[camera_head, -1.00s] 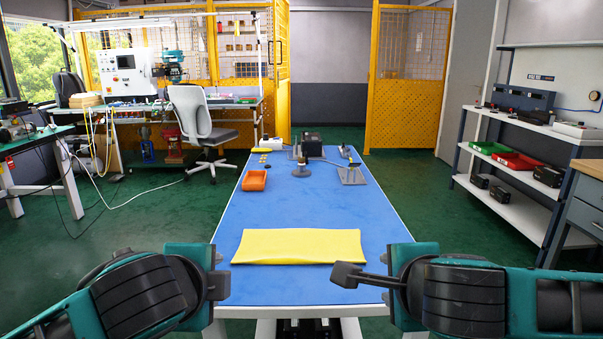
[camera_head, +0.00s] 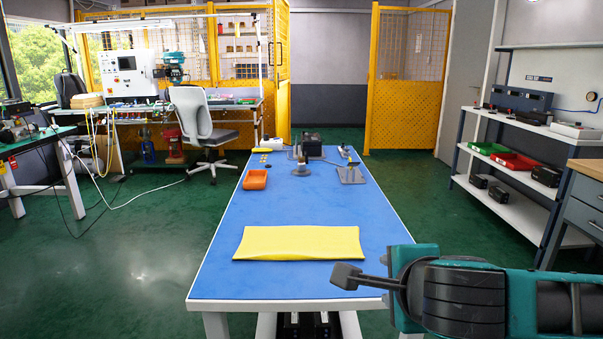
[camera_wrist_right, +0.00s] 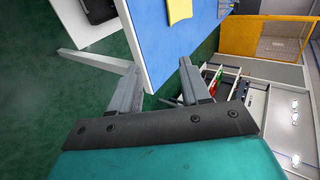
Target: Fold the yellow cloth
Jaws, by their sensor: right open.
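The yellow cloth (camera_head: 299,243) lies flat on the blue table top (camera_head: 300,205) near its front edge, as a wide rectangle with layered edges along its front side. A corner of the cloth (camera_wrist_right: 179,10) also shows at the top of the right wrist view. My right gripper (camera_head: 348,276) is at the table's front right corner, apart from the cloth and to its lower right. In the right wrist view its two fingers (camera_wrist_right: 160,85) are spread, empty, with the table edge beyond them. My left gripper is out of view.
A dark box (camera_head: 312,144), a grey stand (camera_head: 301,165) and a metal fixture (camera_head: 351,173) stand towards the far end. The blue surface between these and the cloth is clear.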

